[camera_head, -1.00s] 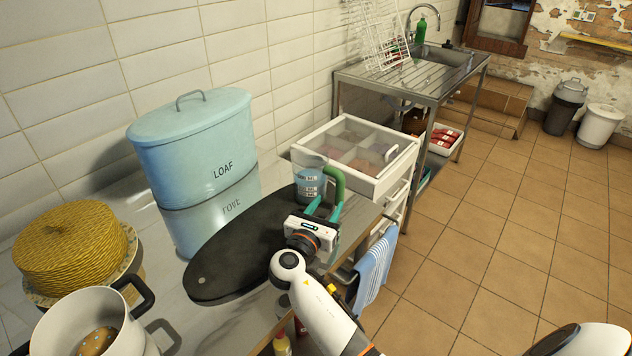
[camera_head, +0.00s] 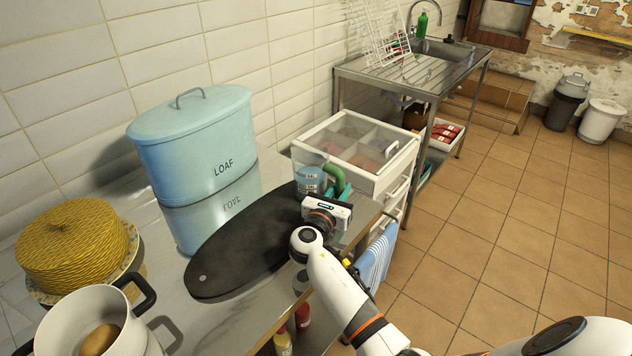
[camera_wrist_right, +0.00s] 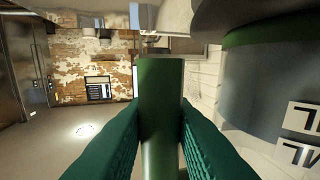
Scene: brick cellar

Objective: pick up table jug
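The jug (camera_head: 308,181) is a clear bluish vessel with white labels and a green handle (camera_head: 334,174). It stands upright at the far end of the black oval board; its base is partly hidden by my right gripper. My right gripper (camera_head: 340,190) reaches it from the front right, with teal fingers at the handle. In the right wrist view the green handle (camera_wrist_right: 161,110) is between the two fingers, which press against both sides. The jug's dark body (camera_wrist_right: 265,85) fills the right of that view. My left gripper is not in view.
The black board (camera_head: 240,250) lies on the counter. A blue LOAF bin (camera_head: 200,150) stands behind it. A yellow woven dome (camera_head: 70,247) and a white pot (camera_head: 75,315) are at left. A white drawer unit (camera_head: 370,180) is beyond the jug. The tiled floor at right is clear.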

